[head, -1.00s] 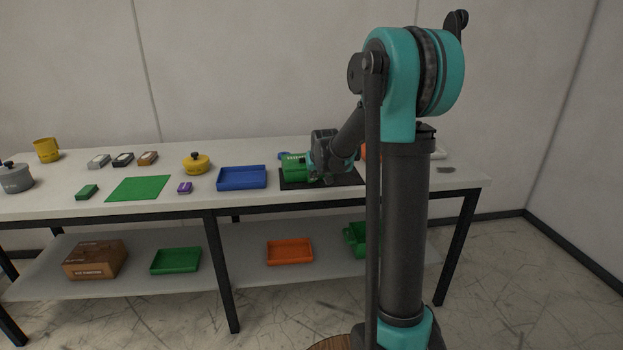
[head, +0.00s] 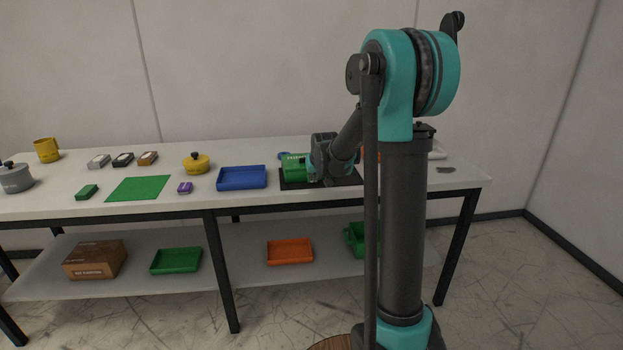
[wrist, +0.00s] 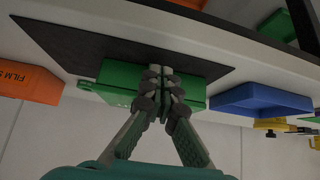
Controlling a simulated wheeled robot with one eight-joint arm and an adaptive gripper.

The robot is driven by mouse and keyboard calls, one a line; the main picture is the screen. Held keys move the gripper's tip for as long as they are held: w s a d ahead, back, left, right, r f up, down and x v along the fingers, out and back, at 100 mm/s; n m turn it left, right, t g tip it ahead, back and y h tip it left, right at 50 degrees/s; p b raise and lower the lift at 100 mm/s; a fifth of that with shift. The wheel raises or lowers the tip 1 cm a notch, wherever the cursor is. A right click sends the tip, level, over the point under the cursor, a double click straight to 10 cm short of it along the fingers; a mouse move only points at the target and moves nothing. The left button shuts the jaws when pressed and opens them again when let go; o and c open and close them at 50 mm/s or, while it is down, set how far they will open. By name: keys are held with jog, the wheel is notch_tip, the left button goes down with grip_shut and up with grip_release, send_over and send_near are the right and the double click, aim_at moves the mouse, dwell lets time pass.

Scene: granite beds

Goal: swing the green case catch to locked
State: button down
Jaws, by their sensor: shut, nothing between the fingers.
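The green case (head: 293,168) stands on a black mat (head: 348,180) near the right part of the table. In the wrist view the green case (wrist: 118,76) is partly covered by my gripper. My gripper (wrist: 160,72) is shut with its fingertips together and nothing between them, in front of the case. Whether the fingertips touch the case I cannot tell. In the head view my gripper (head: 314,176) is at the right side of the case's front. The catch cannot be made out; its position does not show.
A blue tray (head: 242,178) stands left of the mat. An orange box (wrist: 30,82) with lettering is on the case's other side. A yellow pot (head: 196,164), a purple item (head: 185,188) and a green mat (head: 139,188) lie further left.

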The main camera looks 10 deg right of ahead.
jog(key=shift+w+f, duration=0.2)
jog(key=shift+w, duration=0.95)
dwell(0.5)
